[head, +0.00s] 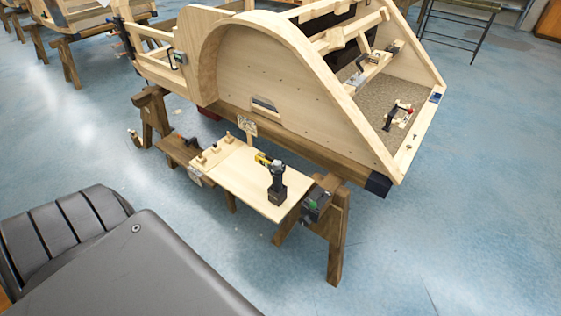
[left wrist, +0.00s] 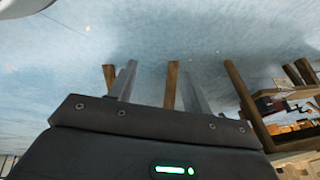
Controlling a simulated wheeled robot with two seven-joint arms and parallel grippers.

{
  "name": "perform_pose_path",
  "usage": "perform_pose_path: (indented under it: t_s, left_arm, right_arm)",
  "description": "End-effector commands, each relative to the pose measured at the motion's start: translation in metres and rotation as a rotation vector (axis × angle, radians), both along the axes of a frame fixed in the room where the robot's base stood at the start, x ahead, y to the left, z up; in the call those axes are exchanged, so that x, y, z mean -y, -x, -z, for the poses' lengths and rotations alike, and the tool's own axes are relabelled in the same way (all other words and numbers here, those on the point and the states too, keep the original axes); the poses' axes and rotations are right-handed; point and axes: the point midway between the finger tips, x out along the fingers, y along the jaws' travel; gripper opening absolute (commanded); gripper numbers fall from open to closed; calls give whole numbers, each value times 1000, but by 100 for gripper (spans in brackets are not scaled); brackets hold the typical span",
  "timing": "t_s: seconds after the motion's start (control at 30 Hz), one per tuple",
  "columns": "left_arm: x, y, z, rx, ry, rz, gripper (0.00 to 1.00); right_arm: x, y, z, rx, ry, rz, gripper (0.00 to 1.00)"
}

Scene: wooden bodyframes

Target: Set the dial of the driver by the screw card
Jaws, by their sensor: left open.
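The driver (head: 274,180), black with a yellow nose, stands upright on a light wooden board (head: 235,177) in the head view. Its dial is too small to make out. A small card with dark marks (head: 247,126) stands upright behind the board; it looks like the screw card, but its marks cannot be read. My left gripper (left wrist: 157,70) shows in the left wrist view with its two fingers apart and nothing between them, over blue floor. Neither gripper shows in the head view.
A large wooden bodyframe (head: 235,85) stands behind the board. Wooden trestle legs (head: 337,240) are below it. A dark box with a green mark (head: 316,205) is at the board's right end. Wooden pegs (head: 210,151) sit at its left. Open blue floor (head: 420,260) lies right.

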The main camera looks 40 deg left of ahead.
Motion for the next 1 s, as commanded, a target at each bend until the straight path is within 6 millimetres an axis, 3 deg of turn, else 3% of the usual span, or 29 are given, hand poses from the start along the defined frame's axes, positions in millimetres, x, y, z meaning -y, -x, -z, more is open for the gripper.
perform_pose_path:
  t_s: [0.03, 0.1, 0.17, 0.2, 0.3, 0.4, 0.5, 0.6, 0.73, 1.0]
  left_arm:
    - [-26, -61, -4, 132, -42, -17, 49]
    - [-53, -132, -43, 310, -85, -53, 49]
    - [-70, -182, -86, 461, -105, -85, 49]
    - [-78, -210, -117, 560, -109, -107, 49]
    - [-87, -255, -194, 776, -91, -151, 49]
    - [-86, -277, -262, 954, -47, -186, 49]
    - [-83, -282, -316, 1087, 7, -211, 49]
    - [-80, -281, -352, 1169, 52, -227, 49]
    - [-77, -278, -374, 1218, 85, -236, 49]
    - [-79, -287, -380, 1226, 88, -236, 49]
  right_arm:
    - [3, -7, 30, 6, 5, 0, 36]
    - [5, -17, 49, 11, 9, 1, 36]
    - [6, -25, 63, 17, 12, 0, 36]
    - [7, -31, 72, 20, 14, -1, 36]
    - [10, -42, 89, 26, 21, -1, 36]
    - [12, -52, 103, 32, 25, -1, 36]
    - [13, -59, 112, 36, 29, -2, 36]
    - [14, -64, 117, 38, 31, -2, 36]
    - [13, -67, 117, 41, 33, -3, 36]
    - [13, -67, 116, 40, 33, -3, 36]
